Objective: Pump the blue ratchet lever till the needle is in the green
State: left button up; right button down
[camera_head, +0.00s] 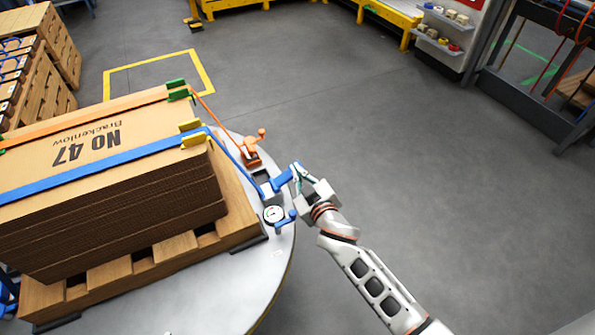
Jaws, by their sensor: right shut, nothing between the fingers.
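The blue ratchet lever (283,179) sticks out at the right edge of the round grey table, beside the cardboard stack. A blue strap (105,166) runs from the ratchet over the stack. A round white gauge (273,214) sits just below the ratchet; its needle is too small to read for certain. My right gripper (297,174) is shut and empty, with its fingers at the outer end of the blue lever. I cannot tell whether they touch it. My left gripper is not in view.
The cardboard stack (120,215) rests on a wooden pallet (142,262) on the round table (262,275). An orange ratchet (251,152) with an orange strap stands just behind the blue one. The floor to the right is clear.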

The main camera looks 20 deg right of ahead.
jog(key=shift+d, duration=0.1)
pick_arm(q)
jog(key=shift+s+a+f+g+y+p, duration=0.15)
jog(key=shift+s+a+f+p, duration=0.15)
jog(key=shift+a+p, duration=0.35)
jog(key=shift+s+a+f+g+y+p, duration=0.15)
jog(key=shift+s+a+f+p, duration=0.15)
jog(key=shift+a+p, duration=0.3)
pick_arm(e)
jog(key=shift+w+d+f+m+y, duration=0.1)
jog(key=shift+d+f+m+y, duration=0.2)
jog(key=shift+f+m, duration=0.45)
jog(key=shift+d+f+m+y, duration=0.25)
jog(key=shift+d+f+m, duration=0.15)
jog(key=shift+f+m, duration=0.35)
jog(key=shift+w+d+f+m+y, duration=0.1)
jog(key=shift+d+f+m+y, duration=0.2)
jog(key=shift+f+m, duration=0.45)
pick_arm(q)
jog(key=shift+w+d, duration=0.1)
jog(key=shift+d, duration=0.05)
pick_arm(e)
jog(key=shift+s+f, duration=0.1)
jog(key=shift+f, duration=0.1)
